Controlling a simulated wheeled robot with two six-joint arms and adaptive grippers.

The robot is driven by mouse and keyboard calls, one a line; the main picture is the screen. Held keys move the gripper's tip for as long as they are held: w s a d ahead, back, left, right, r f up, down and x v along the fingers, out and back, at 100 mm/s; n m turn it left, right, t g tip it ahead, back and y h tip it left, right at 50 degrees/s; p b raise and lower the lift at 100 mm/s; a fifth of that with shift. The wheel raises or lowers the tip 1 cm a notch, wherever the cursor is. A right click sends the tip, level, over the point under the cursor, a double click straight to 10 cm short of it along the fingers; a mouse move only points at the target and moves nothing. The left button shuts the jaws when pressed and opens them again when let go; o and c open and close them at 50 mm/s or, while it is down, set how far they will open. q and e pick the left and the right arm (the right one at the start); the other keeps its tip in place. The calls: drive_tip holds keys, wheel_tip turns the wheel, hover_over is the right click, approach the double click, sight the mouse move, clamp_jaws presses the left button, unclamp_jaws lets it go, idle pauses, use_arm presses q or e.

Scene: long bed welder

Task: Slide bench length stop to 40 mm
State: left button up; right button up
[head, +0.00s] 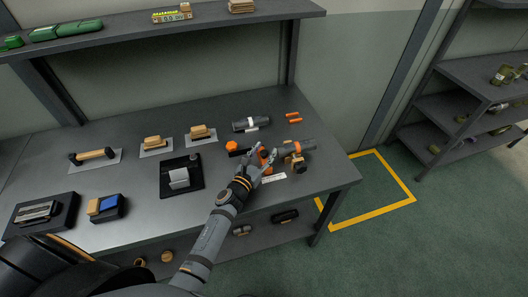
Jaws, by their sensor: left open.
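My left gripper (266,155) reaches over the right part of the workbench and is open. Its fingers are beside an orange piece (264,156), which shows partly between them and looks like the length stop. I cannot tell whether they touch it. A small white label strip (273,178), perhaps a scale, lies just in front of the gripper; its marks are too small to read, so I cannot tell the stop's setting. My right gripper is not in view.
Trowels (156,146) and a black plate (170,186) stand further left. A shelf (130,28) hangs above.

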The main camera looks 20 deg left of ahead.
use_arm(q)
clamp_jaws()
drive_tip(key=shift+f, duration=0.15)
idle(0.4)
unclamp_jaws()
drive_tip(key=s, duration=0.4)
drive_tip(key=s+a, duration=0.1)
drive_tip(key=s, duration=0.3)
drive_tip(key=s+a, duration=0.1)
drive_tip(key=s, duration=0.3)
drive_tip(key=shift+a, duration=0.1)
drive_tip(key=shift+w, duration=0.1)
